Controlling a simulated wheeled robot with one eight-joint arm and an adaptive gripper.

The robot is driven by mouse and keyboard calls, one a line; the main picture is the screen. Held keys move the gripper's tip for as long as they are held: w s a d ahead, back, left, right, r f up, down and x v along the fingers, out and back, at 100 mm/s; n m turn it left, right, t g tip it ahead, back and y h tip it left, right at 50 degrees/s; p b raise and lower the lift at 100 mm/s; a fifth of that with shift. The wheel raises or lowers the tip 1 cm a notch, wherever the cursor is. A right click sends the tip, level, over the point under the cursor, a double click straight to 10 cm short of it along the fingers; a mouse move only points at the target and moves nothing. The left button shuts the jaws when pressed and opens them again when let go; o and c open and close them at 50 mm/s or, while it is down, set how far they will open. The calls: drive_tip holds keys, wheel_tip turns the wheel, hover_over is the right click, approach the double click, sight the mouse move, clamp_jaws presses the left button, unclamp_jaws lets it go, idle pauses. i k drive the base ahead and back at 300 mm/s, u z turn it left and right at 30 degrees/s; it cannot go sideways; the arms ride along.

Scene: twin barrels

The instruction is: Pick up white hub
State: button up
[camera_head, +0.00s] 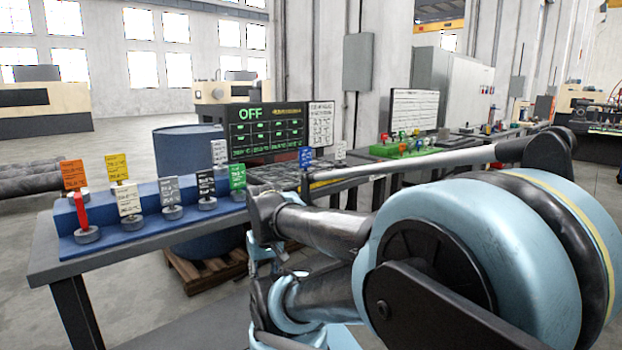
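Several small tagged pieces with round grey bases stand on a blue two-step rack (150,226) on the table at left. A piece with a white tag (130,200) stands on the front step, between a red-topped piece and a grey-tagged one; this looks like the white hub. Another whitish tag (219,152) stands farther back, its base hidden. My light-blue and black arm fills the lower right, with its links to the right of the rack. I cannot make out my gripper's fingers in this view, and nothing is seen touching the white-tagged piece.
Orange (73,174), yellow (117,167), black (206,184) and green (237,177) tags stand close around it. A dark screen reading OFF (266,130) stands behind. A blue barrel (185,148) stands beyond the table (46,262). A green tray (408,149) lies farther right.

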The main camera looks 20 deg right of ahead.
sight(340, 146)
drive_tip(key=k, duration=1)
drive_tip(key=z, duration=1.35)
drive_tip(key=i, duration=1.6)
drive_tip(key=u, duration=1.55)
